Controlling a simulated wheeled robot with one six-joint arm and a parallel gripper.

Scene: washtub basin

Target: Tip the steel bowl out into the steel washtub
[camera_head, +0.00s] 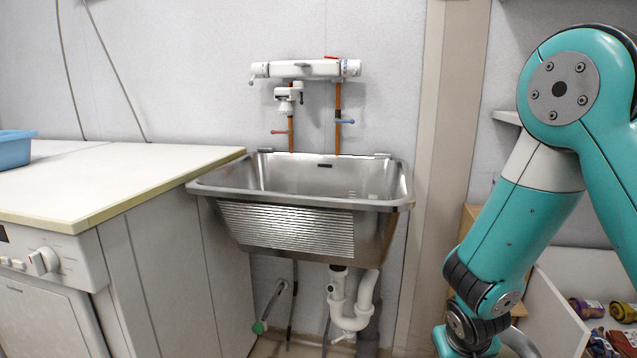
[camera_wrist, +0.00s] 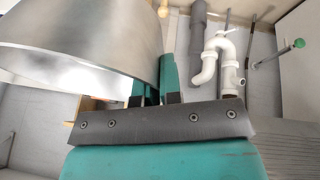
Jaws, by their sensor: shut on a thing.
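The steel washtub (camera_head: 300,200) hangs on the wall in the middle of the head view, with a ribbed front. Its ribbed face also shows at the lower right of the wrist view (camera_wrist: 292,135). The steel bowl (camera_wrist: 110,50) fills the upper left of the wrist view, large and close. My gripper (camera_wrist: 158,88) is shut on the bowl's edge at its right side. The bowl is not visible in the head view, where my arm runs off the bottom edge right of the washtub. What the bowl holds cannot be seen.
A counter (camera_head: 110,175) with a blue tub (camera_head: 14,150) adjoins the washtub on the left. A white tap (camera_head: 305,69) is on the wall above it. White drain pipes (camera_head: 350,305) hang below. An open drawer (camera_head: 553,305) with jars is at the lower right.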

